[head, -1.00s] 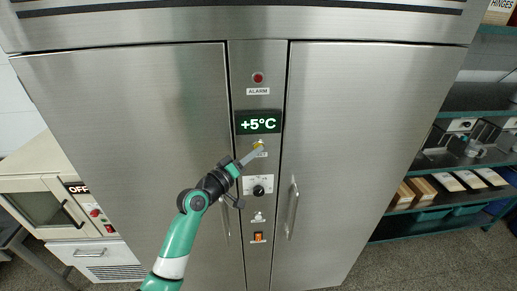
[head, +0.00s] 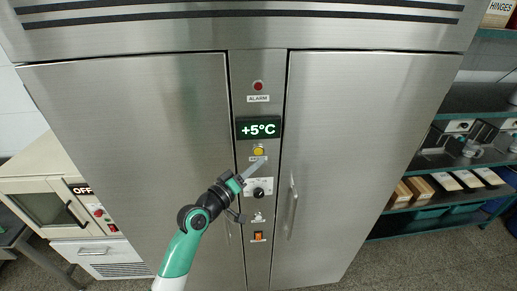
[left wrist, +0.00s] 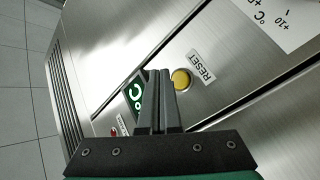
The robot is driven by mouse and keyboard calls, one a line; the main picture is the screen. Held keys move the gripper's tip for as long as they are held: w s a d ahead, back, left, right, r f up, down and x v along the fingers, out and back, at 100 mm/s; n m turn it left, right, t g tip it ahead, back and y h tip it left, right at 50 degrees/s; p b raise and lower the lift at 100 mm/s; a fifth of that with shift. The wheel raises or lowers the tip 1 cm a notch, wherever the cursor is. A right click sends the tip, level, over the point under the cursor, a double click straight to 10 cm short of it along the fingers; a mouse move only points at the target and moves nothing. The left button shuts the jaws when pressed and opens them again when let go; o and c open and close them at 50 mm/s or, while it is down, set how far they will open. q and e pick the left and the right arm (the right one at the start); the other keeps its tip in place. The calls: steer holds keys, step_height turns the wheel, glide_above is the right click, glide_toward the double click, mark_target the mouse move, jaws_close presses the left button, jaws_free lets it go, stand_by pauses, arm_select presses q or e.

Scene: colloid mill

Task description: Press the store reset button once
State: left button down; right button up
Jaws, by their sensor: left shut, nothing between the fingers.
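The yellow reset button (head: 258,150) sits on the fridge's centre panel, just below the green +5°C display (head: 258,128). In the left wrist view the round yellow button (left wrist: 181,79) is beside a RESET label (left wrist: 202,67). My left gripper (head: 262,161) is shut and empty. Its fingertips are a little below the button in the head view, over the area by its label. In the left wrist view the fingers (left wrist: 159,75) show just left of the button, with a part of the display behind them. I cannot tell whether they touch the panel. My right gripper is not in view.
Below on the panel are a black dial (head: 259,193), a key switch (head: 258,216) and an orange switch (head: 258,236). A red alarm lamp (head: 258,86) is above the display. Long door handles (head: 293,205) flank the panel. An oven (head: 50,205) stands left, shelves right.

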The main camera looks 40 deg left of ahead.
arm_select(q)
steer(key=shift+s+d+p, duration=0.8)
steer(key=shift+s+d, duration=0.2)
steer(key=shift+d, duration=0.1)
steer(key=d+r+m+t+h+p, duration=0.1)
steer(key=d+r+m+h, duration=0.1)
steer(key=d+r, duration=0.45)
steer(key=s+d+r+m+t+h+p, duration=0.15)
steer(key=d+r, duration=0.25)
steer(key=r, duration=0.6)
steer(key=w+d+r+m+t+h+p, duration=0.1)
steer(key=d+r+m+h, duration=0.15)
steer(key=d+r, duration=0.45)
steer(key=s+d+r+m+t+h, duration=0.1)
steer(key=s+r+m, duration=0.1)
steer(key=s+r, duration=0.35)
steer(key=s+d+r+m+t+h, duration=0.1)
steer(key=s+r+m+t, duration=0.1)
steer(key=r, duration=0.6)
steer(key=s+a+r+m+t+y, duration=0.1)
steer(key=s+a+r+t+y, duration=0.1)
steer(key=s+r+y, duration=0.3)
steer(key=shift+s+r+p, duration=0.3)
steer(key=shift+s+r, duration=0.1)
steer(key=shift+s, duration=1.3)
